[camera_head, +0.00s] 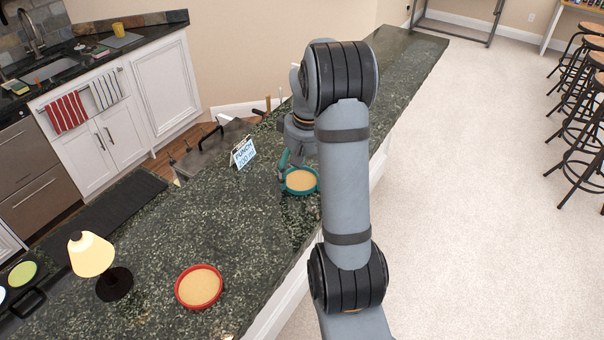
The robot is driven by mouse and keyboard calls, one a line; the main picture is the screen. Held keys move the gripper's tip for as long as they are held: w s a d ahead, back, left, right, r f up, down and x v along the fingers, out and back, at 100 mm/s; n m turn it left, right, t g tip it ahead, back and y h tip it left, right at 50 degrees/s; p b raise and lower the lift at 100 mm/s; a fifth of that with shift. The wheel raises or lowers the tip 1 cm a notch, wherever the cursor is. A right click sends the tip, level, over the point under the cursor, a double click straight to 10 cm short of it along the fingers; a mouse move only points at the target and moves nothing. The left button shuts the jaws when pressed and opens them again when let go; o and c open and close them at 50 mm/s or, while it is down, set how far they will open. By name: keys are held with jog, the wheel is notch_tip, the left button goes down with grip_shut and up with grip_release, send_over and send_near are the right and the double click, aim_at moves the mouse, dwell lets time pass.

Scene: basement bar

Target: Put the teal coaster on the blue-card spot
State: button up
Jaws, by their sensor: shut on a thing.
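The teal coaster (301,188), with a tan cork-like inside and a raised teal rim, is at the right edge of the dark green stone counter (235,215). My gripper (286,170) is shut on its upper left rim; my arm partly hides the grip. I cannot tell whether the coaster touches the counter or is held slightly above it. A small white card with blue lettering, "PUNCH 200 ml" (243,152), stands on the counter left of the coaster. No plain blue card or marked spot is clearly visible; my arm covers part of the counter.
A red-rimmed coaster (198,287) lies at the near counter. A small lamp (91,255) with a cream shade stands left of it. A black tray (28,302) with a green disc is at the far left. Bare counter lies between card and red coaster.

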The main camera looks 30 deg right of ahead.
aim_at(302, 182)
jog(key=o, duration=1.1)
jog(key=r, duration=0.4)
jog(key=s+r, duration=0.1)
jog(key=r, duration=0.7)
jog(key=shift+s+p, duration=0.25)
jog(key=shift+p, duration=0.15)
jog(key=f, duration=0.4)
jog(key=w+f, duration=0.1)
jog(key=f, duration=0.7)
jog(key=shift+w, duration=0.25)
jog(key=shift+r+b, duration=0.45)
jog(key=shift+r, duration=1.25)
